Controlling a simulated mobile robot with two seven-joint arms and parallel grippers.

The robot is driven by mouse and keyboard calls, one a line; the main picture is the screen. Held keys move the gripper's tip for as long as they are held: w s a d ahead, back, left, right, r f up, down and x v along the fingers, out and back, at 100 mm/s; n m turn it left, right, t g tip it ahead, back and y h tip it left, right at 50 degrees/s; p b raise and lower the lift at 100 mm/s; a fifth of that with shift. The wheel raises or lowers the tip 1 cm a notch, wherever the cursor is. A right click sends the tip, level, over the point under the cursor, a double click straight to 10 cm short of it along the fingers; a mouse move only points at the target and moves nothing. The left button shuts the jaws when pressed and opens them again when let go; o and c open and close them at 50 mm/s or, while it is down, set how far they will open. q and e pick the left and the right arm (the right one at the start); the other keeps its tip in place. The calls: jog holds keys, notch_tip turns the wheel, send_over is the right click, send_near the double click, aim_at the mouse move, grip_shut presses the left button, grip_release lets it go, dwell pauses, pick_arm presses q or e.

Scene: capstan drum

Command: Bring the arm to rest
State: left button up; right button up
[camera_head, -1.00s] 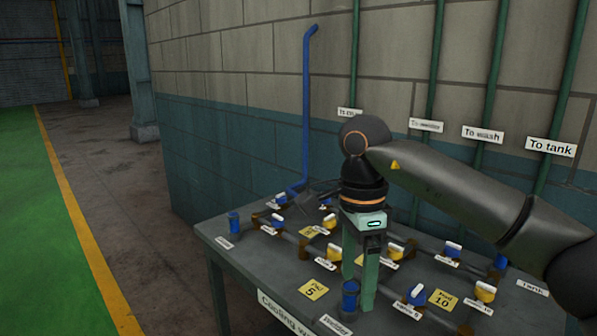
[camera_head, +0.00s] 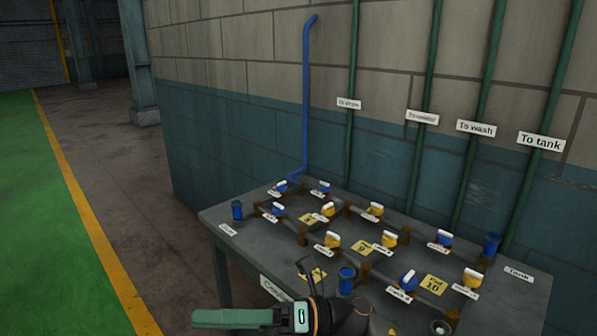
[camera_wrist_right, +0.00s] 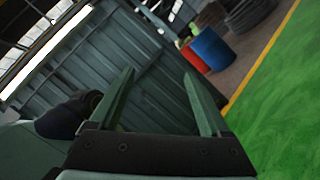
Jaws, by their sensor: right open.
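My right gripper (camera_head: 200,319) is low in the head view, in front of the table's near edge, with its green fingers pointing left. In the right wrist view its two fingers (camera_wrist_right: 158,75) stand apart with nothing between them. It is clear of the valves and touches nothing that I can see. The right arm's wrist (camera_head: 345,316) is at the bottom edge and hides part of the table front. My left gripper is not in view.
The grey table (camera_head: 515,300) carries blue valves (camera_head: 408,281), yellow valves (camera_head: 389,238) and labels. A blue pipe (camera_head: 306,100) and several green pipes stand by the wall. Open floor (camera_head: 50,250) lies left. The wrist view shows red (camera_wrist_right: 193,60) and blue (camera_wrist_right: 212,48) drums.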

jog(key=w+d+f+m+t+h+p, duration=0.1)
jog(key=w+d+f+m+t+h, duration=0.25)
jog(key=m+t, duration=0.5)
jog(key=w+d+f+m+t+h+p, duration=0.1)
jog(key=d+f+m+t+h, duration=0.35)
jog(key=m, duration=0.75)
jog(key=w+d+f+m+t+h+p, duration=0.1)
jog(key=w+d+f+m+t, duration=0.25)
jog(key=d+m+t, duration=0.45)
jog(key=s+d+f+m+g+h, duration=0.2)
jog(key=s+d+f+m+h, duration=0.1)
jog(key=s+d+f+m, duration=0.1)
jog(key=s+d+f+m+g+h+p, duration=0.1)
jog(key=s+d+f+m+g+h, duration=0.1)
jog(key=s+f+m, duration=0.4)
jog(key=s+d+f+m+g+h+p, duration=0.1)
jog(key=s+d+f+m+g+h, duration=0.2)
jog(key=s+f, duration=0.6)
jog(key=d+f+m+h, duration=0.1)
jog(key=d+f+m, duration=0.1)
jog(key=d+f, duration=0.1)
